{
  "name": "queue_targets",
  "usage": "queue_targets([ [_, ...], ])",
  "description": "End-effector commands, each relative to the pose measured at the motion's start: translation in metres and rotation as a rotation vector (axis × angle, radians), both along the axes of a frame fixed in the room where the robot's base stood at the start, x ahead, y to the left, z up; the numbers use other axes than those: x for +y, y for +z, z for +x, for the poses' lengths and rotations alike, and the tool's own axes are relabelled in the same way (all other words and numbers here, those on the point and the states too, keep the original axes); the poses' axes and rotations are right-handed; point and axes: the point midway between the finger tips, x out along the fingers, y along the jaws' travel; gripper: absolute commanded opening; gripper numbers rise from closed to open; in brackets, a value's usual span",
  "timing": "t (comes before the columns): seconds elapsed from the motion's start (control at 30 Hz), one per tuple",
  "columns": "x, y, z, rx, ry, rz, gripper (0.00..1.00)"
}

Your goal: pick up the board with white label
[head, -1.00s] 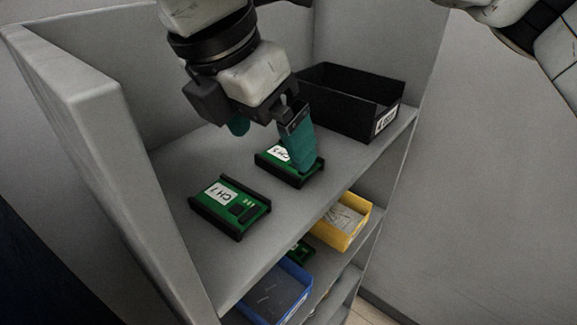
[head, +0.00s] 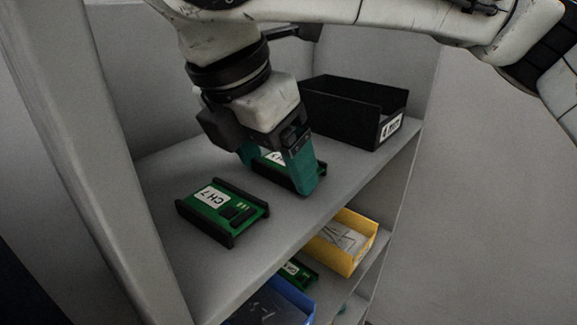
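Two green boards with white labels and dark side rails lie on the top shelf. The nearer board, labelled CH 7 (head: 222,211), lies in full view at the left. The farther board (head: 320,170) lies to its right, its label partly hidden by my gripper. My gripper (head: 277,172) points down over the farther board, with one teal finger at its left and the other at its near right side. The fingers are apart with the board between them. Whether they touch it I cannot tell.
A black bin (head: 352,112) with a white label stands behind the farther board. The grey shelf (head: 277,229) has a wall at left and back. Below are a yellow bin (head: 346,240), a blue bin (head: 275,303) and another green board (head: 298,272).

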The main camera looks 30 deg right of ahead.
Motion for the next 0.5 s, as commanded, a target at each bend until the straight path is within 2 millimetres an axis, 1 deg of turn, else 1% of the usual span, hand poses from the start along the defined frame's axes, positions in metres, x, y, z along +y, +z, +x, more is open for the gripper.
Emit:
queue_targets([
  [0.03,0.0001,-0.0001,0.0,0.0,0.0,0.0,0.77],
  [0.27,0.0,-0.0002,-0.0001,0.0,0.0,0.0,0.55],
  [0.5,0.0,0.0002,-0.0001,0.0,0.0,0.0,0.55],
])
